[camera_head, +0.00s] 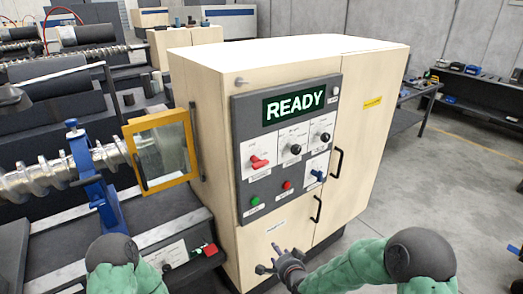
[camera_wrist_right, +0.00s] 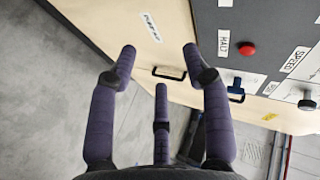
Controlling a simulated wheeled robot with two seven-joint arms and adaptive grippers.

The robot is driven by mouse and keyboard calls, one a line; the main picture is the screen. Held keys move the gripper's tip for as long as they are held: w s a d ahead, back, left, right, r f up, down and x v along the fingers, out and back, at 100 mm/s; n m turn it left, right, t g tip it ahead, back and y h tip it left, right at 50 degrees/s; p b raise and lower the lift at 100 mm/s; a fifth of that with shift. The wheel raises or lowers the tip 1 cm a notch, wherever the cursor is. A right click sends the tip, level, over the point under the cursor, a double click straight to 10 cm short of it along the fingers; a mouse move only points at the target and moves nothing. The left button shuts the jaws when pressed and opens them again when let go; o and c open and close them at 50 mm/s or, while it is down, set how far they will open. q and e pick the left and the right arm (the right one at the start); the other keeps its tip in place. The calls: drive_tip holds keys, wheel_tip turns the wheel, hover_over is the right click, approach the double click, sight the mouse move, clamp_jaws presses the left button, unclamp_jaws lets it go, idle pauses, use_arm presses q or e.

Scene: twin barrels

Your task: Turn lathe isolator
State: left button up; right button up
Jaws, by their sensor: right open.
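The lathe's control panel (camera_head: 290,110) is on the front of a cream cabinet, with a lit READY display. It carries a red handle (camera_head: 259,162), two black knobs (camera_head: 295,149) (camera_head: 325,137) and a blue switch (camera_head: 317,174). The small labels are too blurred to tell which is the isolator. The blue switch also shows in the right wrist view (camera_wrist_right: 236,88). My right gripper (camera_head: 275,257) is open and empty, below the panel in front of the cabinet's lower part. It touches no control. My left arm shows at the lower left, but its gripper is out of view.
A green button (camera_head: 255,200) and a red button (camera_head: 287,185) sit low on the panel. Cabinet door handles (camera_head: 317,209) stick out below and right. A yellow-framed guard (camera_head: 160,150) and lathe screw stand left.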

sight(261, 166)
drive_tip(key=w+a+r+m+t+p, duration=0.2)
drive_tip(key=w+r+t+p, duration=0.1)
drive_tip(key=r, duration=1)
drive_tip(key=w+a+r+m+t+p, duration=0.2)
drive_tip(key=r+m+t, duration=0.1)
drive_tip(key=r, duration=1)
use_arm(q)
wheel_tip(261, 166, up, 8)
drive_tip(key=p, duration=0.1)
drive_tip(key=shift+r+p, duration=0.15)
drive_tip(key=shift+p, duration=0.15)
use_arm(e)
drive_tip(key=shift+y, duration=0.3)
drive_tip(key=x, duration=1)
drive_tip(key=shift+w+a, duration=0.1)
drive_tip(key=shift+w, duration=0.2)
drive_tip(key=c, duration=1)
